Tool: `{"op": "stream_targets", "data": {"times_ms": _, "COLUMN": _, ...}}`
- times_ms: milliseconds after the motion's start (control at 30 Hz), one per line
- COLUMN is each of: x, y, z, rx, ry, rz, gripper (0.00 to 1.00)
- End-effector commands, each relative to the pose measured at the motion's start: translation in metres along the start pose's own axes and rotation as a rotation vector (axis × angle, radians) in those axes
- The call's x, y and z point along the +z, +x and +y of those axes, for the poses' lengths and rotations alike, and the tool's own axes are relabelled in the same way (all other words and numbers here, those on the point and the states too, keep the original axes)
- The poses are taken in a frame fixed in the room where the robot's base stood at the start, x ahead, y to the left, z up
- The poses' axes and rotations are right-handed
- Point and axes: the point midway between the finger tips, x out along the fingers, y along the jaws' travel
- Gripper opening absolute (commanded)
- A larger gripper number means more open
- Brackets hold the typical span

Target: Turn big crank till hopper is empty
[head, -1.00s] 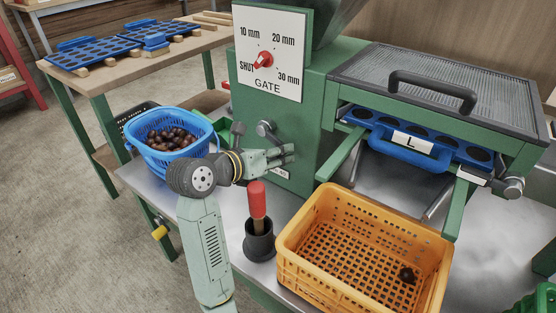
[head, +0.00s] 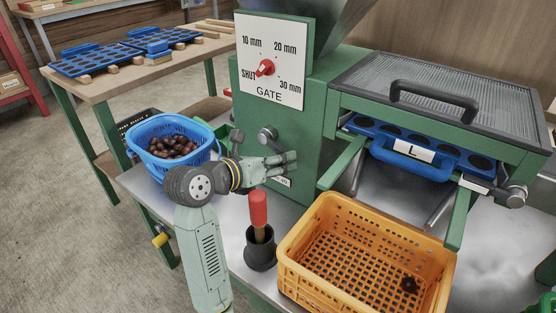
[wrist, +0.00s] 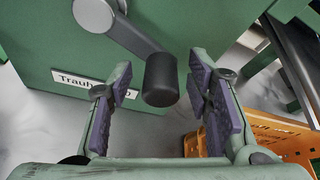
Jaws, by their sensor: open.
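The grey crank (head: 268,136) is on the front of the green machine (head: 318,125). In the wrist view its arm slopes from the hub at the top to a dark round grip (wrist: 160,80). My gripper (head: 287,161) is open in front of the machine. In the wrist view the purple-padded fingers of my gripper (wrist: 160,92) stand on either side of the grip, with gaps on both sides. The grey hopper (head: 345,22) shows only its lower part, so its contents are hidden. A red gate knob (head: 265,68) sits on the white dial plate.
A blue basket (head: 201,157) of chestnuts stands at the left. A red-handled tool (head: 258,212) stands in a black cup below my gripper. An orange crate (head: 330,290) with one dark object is at the right. A blue tray (head: 410,147) marked L sits under the mesh cover.

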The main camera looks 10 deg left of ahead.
Motion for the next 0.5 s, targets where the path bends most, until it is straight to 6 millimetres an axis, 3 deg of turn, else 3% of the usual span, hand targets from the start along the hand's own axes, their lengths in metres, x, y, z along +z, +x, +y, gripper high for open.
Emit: {"op": "stream_targets", "data": {"times_ms": 500, "x": 0.001, "y": -0.098, "z": 0.001, "rx": 0.006, "ry": 0.0, "rz": -0.003, "gripper": 0.46}}
